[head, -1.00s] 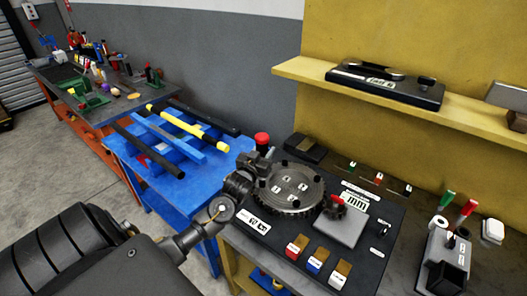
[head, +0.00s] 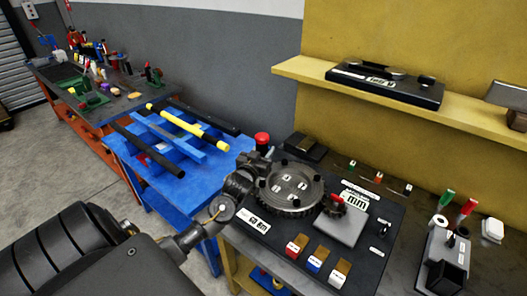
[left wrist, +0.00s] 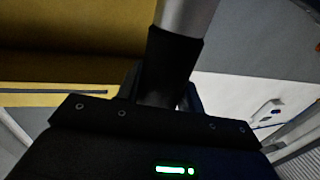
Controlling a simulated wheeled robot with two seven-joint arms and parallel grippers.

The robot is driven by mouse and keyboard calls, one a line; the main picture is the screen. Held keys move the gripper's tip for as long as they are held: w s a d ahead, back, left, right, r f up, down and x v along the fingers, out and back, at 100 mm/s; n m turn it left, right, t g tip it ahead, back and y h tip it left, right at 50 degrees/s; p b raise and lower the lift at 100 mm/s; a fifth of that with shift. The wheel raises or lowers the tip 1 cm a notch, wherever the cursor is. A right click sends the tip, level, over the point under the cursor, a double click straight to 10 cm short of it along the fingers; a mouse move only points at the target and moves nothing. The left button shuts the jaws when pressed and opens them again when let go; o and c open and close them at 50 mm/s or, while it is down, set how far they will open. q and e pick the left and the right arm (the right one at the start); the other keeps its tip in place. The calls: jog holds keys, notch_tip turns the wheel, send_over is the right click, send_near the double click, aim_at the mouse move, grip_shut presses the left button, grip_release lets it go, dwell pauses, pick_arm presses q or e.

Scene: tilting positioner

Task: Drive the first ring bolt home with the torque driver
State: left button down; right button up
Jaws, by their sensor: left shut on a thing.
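My left gripper (head: 257,162) is shut on an upright tool with a red top (head: 262,139), which I take to be the torque driver. In the left wrist view a black and silver cylindrical shaft (left wrist: 172,65) stands between the fingers. The gripper is at the left edge of a toothed metal ring (head: 291,187) on the dark fixture board. Several black bolt heads (head: 315,168) stand around the ring. The driver's lower end is hidden behind the gripper, so I cannot tell whether it touches a bolt. My right gripper is not in view.
A small gear (head: 334,203) sits beside the ring, by a grey block (head: 343,225). Red, blue and white labelled blocks (head: 314,263) lie in front. A blue stand (head: 150,165) with bars is at left. A yellow shelf (head: 300,70) runs behind.

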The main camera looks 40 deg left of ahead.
pick_arm(q)
jog(key=shift+d+f, duration=0.1)
jog(key=shift+f, duration=0.35)
dwell(0.7)
